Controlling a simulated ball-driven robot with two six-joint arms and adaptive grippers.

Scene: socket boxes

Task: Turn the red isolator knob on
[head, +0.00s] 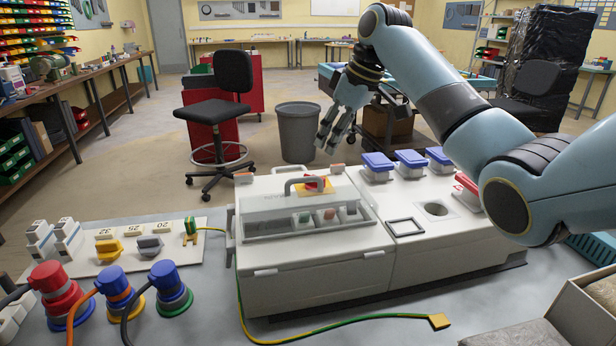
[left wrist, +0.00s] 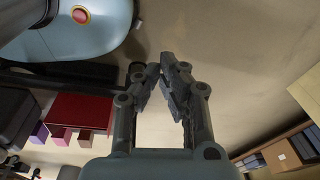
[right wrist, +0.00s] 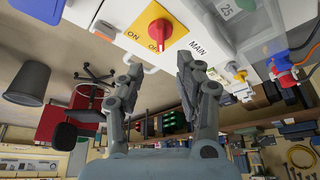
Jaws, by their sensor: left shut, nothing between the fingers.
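My left gripper (left wrist: 167,62) is shut and empty, away from the boxes.
The grey socket box (head: 310,255) has a clear lid and blue-capped sockets (head: 378,165). Red and blue plugs (head: 55,290) with cables stand at front left. A green-yellow wire (head: 345,318) lies on the bench front. An open carton (head: 585,305) is at right.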

